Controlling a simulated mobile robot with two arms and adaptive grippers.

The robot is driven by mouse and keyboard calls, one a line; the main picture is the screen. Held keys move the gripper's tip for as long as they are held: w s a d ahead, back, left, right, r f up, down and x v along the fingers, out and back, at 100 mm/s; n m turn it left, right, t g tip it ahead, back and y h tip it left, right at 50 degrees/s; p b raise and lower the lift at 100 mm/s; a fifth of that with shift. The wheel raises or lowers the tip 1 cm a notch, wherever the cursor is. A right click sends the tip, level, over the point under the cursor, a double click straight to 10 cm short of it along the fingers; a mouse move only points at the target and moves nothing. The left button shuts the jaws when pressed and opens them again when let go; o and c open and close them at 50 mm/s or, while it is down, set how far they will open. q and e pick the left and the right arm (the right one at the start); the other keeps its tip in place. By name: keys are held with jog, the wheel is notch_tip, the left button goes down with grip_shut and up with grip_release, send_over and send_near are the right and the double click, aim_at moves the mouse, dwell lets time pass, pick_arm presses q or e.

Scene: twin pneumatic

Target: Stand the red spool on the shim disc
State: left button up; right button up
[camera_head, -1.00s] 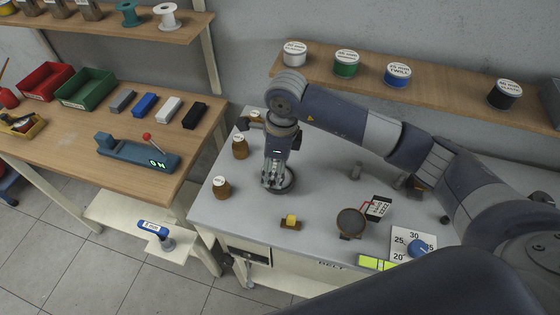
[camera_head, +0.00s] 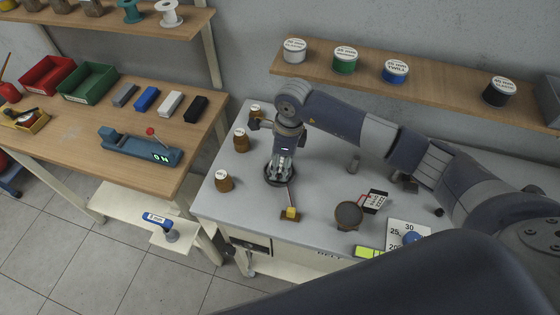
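My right arm reaches in from the right. Its gripper (camera_head: 282,170) points down over a dark round base (camera_head: 270,181) on the grey table; the fingertips are at or just above it, and I cannot tell whether they are open or shut. I cannot make out a red spool, at the fingers or elsewhere. I cannot tell whether the dark base is the shim disc. A thin reddish line runs from beside the fingers to a small yellow block on a brown holder (camera_head: 290,216). My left gripper is not in view.
Brown jars with white lids (camera_head: 224,182) stand at the table's left edge. A teal spool (camera_head: 131,12) and a white spool (camera_head: 168,14) stand on the left shelf.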

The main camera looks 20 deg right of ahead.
jog(key=shift+o, duration=1.4)
jog(key=shift+r+p, duration=0.25)
jog(key=shift+p, duration=0.05)
jog(key=shift+w+d+r+b, duration=0.1)
jog(key=shift+r+b, duration=0.25)
jog(key=shift+r, duration=0.05)
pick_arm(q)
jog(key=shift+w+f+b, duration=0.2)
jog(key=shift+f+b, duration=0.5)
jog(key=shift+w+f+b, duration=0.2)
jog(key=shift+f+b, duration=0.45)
pick_arm(e)
notch_tip(320, 180, up, 11)
jog(key=d, duration=0.1)
jog(key=shift+s, duration=0.4)
